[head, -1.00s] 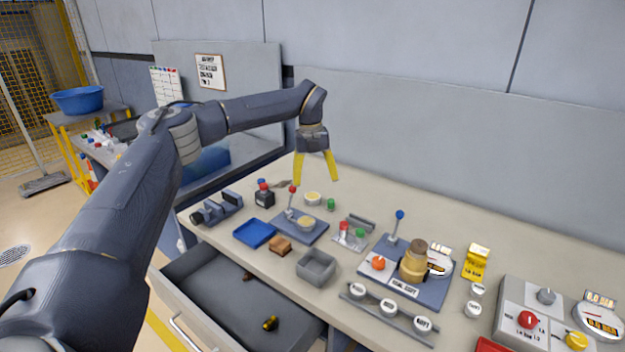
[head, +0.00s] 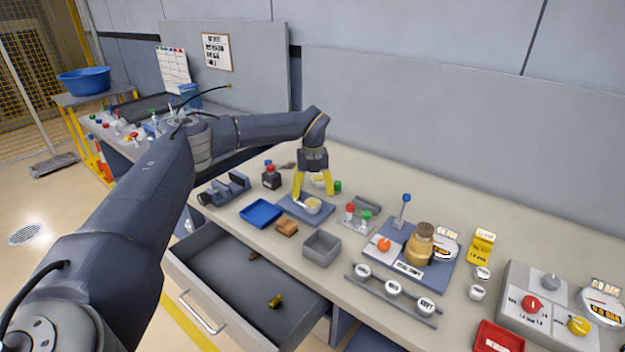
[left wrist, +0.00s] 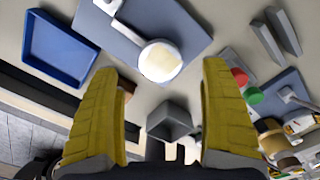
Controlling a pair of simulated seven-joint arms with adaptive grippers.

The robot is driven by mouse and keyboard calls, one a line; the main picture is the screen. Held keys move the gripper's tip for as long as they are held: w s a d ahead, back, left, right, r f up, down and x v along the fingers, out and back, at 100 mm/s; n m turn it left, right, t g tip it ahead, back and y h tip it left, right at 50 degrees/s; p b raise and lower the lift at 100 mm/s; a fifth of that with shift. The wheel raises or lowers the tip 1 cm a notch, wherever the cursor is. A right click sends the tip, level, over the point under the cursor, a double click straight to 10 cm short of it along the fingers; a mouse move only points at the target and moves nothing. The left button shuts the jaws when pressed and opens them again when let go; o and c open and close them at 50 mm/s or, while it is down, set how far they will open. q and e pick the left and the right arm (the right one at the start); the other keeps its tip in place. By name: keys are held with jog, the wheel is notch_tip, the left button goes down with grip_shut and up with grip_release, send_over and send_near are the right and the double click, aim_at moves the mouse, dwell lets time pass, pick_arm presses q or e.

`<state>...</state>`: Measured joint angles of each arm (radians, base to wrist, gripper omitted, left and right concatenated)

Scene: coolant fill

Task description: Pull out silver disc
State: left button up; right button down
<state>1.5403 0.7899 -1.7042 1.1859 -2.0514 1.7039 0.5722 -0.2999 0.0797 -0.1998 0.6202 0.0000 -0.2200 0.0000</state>
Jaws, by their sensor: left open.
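A round piece with a silver rim and cream face (head: 312,205) sits on a blue-grey plate (head: 292,213) in the head view. It also shows in the left wrist view (left wrist: 160,62), joined to a pale bar on the plate (left wrist: 188,22). No plain silver disc stands out, so I cannot tell whether this is it. My left gripper (head: 313,191) is open and empty, with its yellow fingers over the plate. In the left wrist view the fingers (left wrist: 160,68) are spread left and right of the round piece and apart from it. My right gripper is out of view.
An open drawer (head: 232,270) juts out below the bench edge.

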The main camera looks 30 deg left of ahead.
aim_at(313, 202)
pick_arm(q)
jog(key=shift+f, duration=3)
jog(key=shift+c, duration=0.5)
jog(key=c, duration=1.3)
jog(key=o, duration=0.6)
jog(key=c, duration=0.3)
jog(key=shift+r, duration=0.55)
jog(key=shift+c, duration=0.2)
jog(key=shift+r, duration=1.95)
